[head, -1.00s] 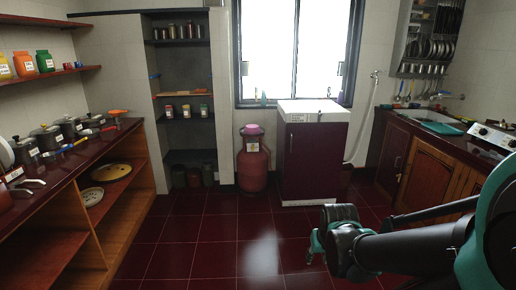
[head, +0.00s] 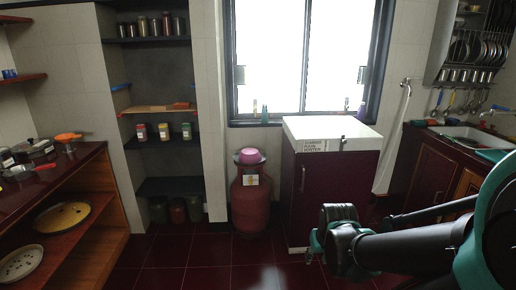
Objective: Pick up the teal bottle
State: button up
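A small teal bottle (head: 264,114) stands upright on the windowsill, below the left part of the window and left of the white-topped cabinet. A pale slim bottle (head: 255,108) stands just left of it. My gripper (head: 316,246) is at the lower right, low in front of the cabinet and well apart from the teal bottle. My arm is folded in from the right edge. The gripper's fingers are small and partly hidden by its own body, so their opening does not show clearly.
A maroon cabinet (head: 331,187) with a white top and a red gas cylinder (head: 251,198) stand below the window. A purple bottle (head: 361,111) is at the sill's right end. Counters flank both sides. Dark red floor (head: 190,262) is clear in front.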

aim_at(264, 112)
jog(key=i+l+u, duration=0.1)
jog(key=i, duration=1.45)
